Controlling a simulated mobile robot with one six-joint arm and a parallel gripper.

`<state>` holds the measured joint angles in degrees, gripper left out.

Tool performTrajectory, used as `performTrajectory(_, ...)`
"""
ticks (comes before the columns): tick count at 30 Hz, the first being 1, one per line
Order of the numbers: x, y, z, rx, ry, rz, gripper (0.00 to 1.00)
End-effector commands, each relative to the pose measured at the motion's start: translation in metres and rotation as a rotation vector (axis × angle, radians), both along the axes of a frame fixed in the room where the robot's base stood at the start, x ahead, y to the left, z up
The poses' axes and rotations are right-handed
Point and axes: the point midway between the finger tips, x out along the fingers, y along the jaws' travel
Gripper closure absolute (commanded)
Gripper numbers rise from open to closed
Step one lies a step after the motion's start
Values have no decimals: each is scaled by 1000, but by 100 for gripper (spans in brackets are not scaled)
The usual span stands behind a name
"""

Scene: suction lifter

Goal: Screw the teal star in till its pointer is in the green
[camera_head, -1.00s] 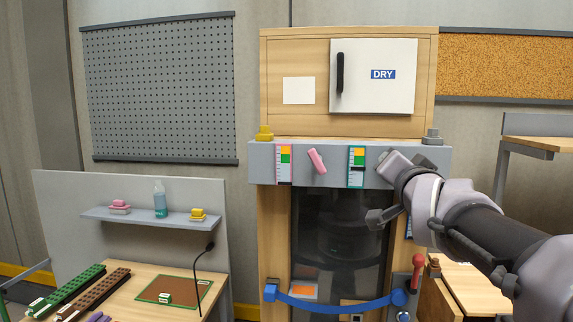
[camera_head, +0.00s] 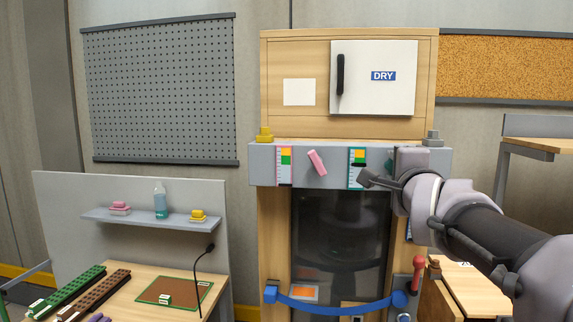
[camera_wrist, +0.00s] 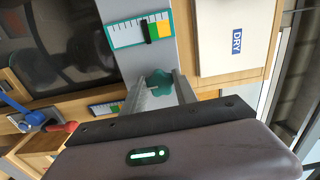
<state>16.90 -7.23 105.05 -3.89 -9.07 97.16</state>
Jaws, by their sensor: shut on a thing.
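The teal star knob (camera_wrist: 158,83) shows in the wrist view between the two fingers of my gripper (camera_wrist: 158,90), which are shut on it. In the head view my gripper (camera_head: 408,160) is at the right part of the grey panel and hides the star. The teal-framed gauge (camera_wrist: 116,37) is just beyond the star in the wrist view. Its black pointer (camera_wrist: 146,32) sits at the border of the white scale and the green band, with yellow-orange past the green.
A pink-framed gauge (camera_head: 284,180) and a pink handle (camera_head: 317,163) are on the grey panel (camera_head: 267,165) to the left. The DRY door (camera_head: 375,95) is above. A blue bar (camera_head: 335,307) and a red-topped lever (camera_head: 418,265) are below.

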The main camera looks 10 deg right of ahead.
Motion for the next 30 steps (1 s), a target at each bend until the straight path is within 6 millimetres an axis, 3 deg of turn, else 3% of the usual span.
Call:
performTrajectory(12, 0, 0, 1, 158, -47, 0, 100)
performTrajectory(28, 0, 0, 1, 178, -52, 0, 100)
performTrajectory(29, 0, 0, 1, 178, -52, 0, 64)
performTrajectory(30, 0, 0, 1, 178, -52, 0, 56)
